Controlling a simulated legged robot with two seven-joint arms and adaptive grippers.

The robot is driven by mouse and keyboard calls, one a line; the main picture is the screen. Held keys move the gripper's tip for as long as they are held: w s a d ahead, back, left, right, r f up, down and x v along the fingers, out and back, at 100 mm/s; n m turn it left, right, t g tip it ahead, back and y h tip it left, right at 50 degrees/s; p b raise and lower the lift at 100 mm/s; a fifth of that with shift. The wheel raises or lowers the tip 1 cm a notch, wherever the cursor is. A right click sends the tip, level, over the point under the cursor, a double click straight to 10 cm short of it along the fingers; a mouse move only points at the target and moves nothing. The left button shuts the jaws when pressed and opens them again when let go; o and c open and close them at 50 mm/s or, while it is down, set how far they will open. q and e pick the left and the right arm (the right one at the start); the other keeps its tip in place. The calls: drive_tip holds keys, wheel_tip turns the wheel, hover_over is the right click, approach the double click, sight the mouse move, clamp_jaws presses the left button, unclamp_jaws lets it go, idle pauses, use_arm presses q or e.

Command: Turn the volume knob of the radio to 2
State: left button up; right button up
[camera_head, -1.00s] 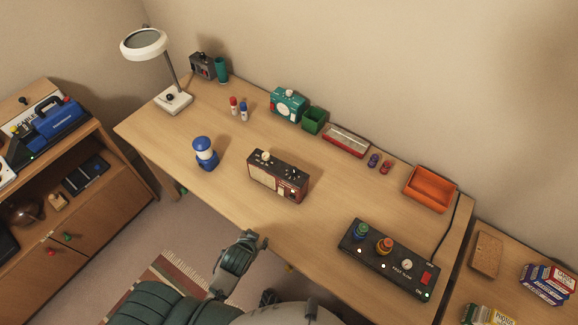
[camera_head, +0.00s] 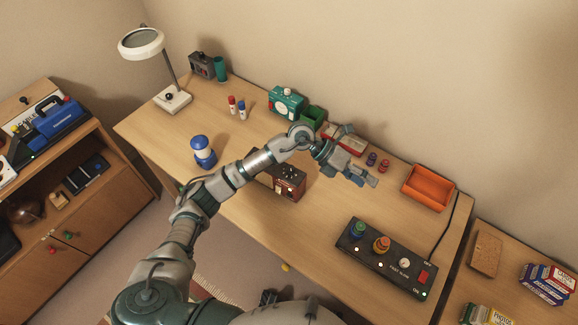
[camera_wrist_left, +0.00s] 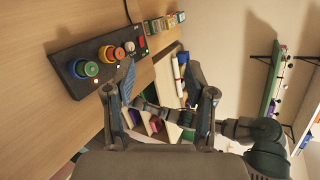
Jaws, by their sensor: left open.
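A black panel (camera_head: 372,268) with coloured knobs stands at the desk's front right. An orange tray (camera_head: 428,188) is at the back right. A red-edged tray (camera_head: 346,138) and green box (camera_head: 313,117) line the back.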

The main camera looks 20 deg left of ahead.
use_arm(q)
drive_tip(key=w+a+f+y, duration=0.2)
drive_tip(key=w+a+y, duration=0.1)
drive_tip(key=a+y, duration=0.15)
wheel_tip(320, 180, up, 4)
drive_tip(key=n+t+y, duration=0.2)
drive_tip(key=y, duration=0.6)
hover_over(291, 168)
wheel_tip(291, 168, down, 16)
drive_tip(key=shift+s+f, duration=0.1)
drive_tip(key=shift+a+f, duration=0.4)
drive_tip(key=shift+f, duration=0.1)
drive_tip(key=shift+d, duration=0.25)
drive_tip(key=shift+c, duration=0.2)
drive_tip(key=shift+d+r, duration=0.1)
drive_tip(key=shift+d, duration=0.1)
drive_tip(key=c, duration=0.4)
drive_tip(key=shift+d, duration=0.15)
clamp_jaws()
